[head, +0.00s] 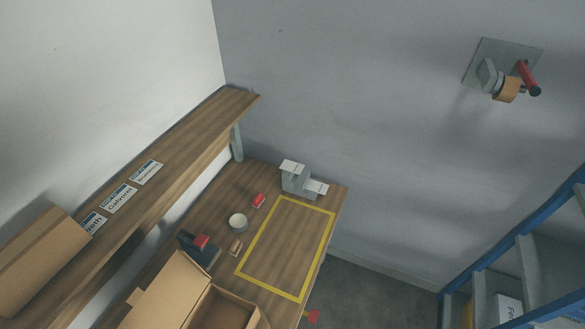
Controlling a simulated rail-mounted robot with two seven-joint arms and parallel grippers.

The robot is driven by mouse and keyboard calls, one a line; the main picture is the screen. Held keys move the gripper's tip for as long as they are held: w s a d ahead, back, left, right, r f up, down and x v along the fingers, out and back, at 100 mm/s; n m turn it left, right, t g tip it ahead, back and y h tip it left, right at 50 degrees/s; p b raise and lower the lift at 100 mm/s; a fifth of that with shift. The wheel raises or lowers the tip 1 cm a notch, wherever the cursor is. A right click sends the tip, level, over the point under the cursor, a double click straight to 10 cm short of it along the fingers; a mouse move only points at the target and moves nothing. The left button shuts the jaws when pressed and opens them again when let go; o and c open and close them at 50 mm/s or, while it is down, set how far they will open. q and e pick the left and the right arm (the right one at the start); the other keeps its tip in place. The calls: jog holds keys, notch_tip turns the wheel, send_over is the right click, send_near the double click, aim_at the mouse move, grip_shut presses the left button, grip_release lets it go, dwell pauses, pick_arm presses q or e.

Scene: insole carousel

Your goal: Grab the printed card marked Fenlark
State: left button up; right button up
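Several white printed cards with blue top edges lie on the wooden shelf at the left. One card (118,199) reads something like "Galvoret". Another card (146,172) beyond it has print too small to read. A third card (94,222) is partly hidden by a cardboard box, and only "veth" shows. A white labelled item (508,309) in the blue rack at the lower right shows only the start of a word, perhaps "F" and a few letters, cut by the frame edge. I cannot read Fenlark in full anywhere. Neither of my grippers is in view.
The wooden table (290,255) has a yellow-outlined clear area. Around it are an open carton (183,288), a round tin (238,221), a grey stepped stand (297,180) and small red items. A cardboard box (40,255) sits on the shelf. A blue rack (500,250) stands right.

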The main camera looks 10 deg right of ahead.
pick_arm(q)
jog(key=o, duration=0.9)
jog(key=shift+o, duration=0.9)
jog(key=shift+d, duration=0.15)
